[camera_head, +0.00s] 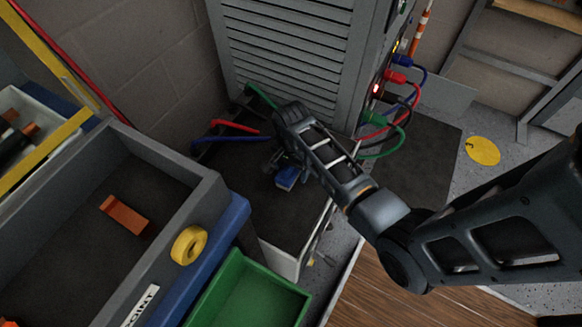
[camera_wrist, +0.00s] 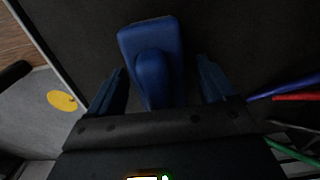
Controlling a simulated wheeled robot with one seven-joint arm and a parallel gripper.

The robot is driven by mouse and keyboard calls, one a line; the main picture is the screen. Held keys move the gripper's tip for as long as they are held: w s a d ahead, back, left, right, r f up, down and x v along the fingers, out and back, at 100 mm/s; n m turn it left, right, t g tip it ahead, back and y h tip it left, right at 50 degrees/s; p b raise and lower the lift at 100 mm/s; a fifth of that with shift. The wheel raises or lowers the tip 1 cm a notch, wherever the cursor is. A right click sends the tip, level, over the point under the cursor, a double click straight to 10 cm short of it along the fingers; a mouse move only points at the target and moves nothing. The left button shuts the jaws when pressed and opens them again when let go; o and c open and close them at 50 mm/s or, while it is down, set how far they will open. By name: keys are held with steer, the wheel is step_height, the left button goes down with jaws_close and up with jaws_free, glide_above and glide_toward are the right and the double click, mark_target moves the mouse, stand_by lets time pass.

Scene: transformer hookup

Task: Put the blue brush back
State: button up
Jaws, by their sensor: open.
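The blue brush (camera_head: 287,178) lies on a dark-topped surface (camera_head: 268,222) beside the grey louvred cabinet. In the wrist view the blue brush (camera_wrist: 152,62) shows from above, with a broad block and a rounded handle pointing toward my gripper. My gripper (camera_wrist: 163,90) is open, with one finger on each side of the brush and a gap at both sides. In the head view my gripper (camera_head: 283,163) is just over the brush and partly hides it.
A grey bin (camera_head: 190,205) holds an orange-brown block (camera_head: 126,215). A yellow tape roll (camera_head: 189,245) and a green bin (camera_head: 250,296) are nearby. Red and blue leads (camera_head: 236,127) lie left of my gripper. The louvred cabinet (camera_head: 290,60) stands behind, with cables at its right.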

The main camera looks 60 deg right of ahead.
step_height(320, 180, up, 12)
steer(key=p, duration=0.3)
steer(key=shift+s+a+f, duration=0.1)
steer(key=shift+a+f, duration=0.1)
steer(key=shift+a, duration=0.15)
steer(key=s+a+n+t+h, duration=0.1)
steer(key=s+a+n+t, duration=0.7)
steer(key=a, duration=0.7)
steer(key=s+a+r+n+t, duration=0.1)
steer(key=s+r+n+t, duration=0.2)
steer(key=s+r, duration=0.4)
steer(key=s+a+r+n+t+y, duration=0.1)
steer(key=s+r+n+t, duration=0.3)
steer(key=r, duration=1.2)
steer(key=s+n, duration=0.2)
steer(key=s, duration=0.2)
steer(key=shift+s+a+r+n, duration=0.2)
steer(key=shift+a+r+n, duration=0.1)
steer(key=shift+a, duration=0.1)
steer(key=shift+f, duration=0.1)
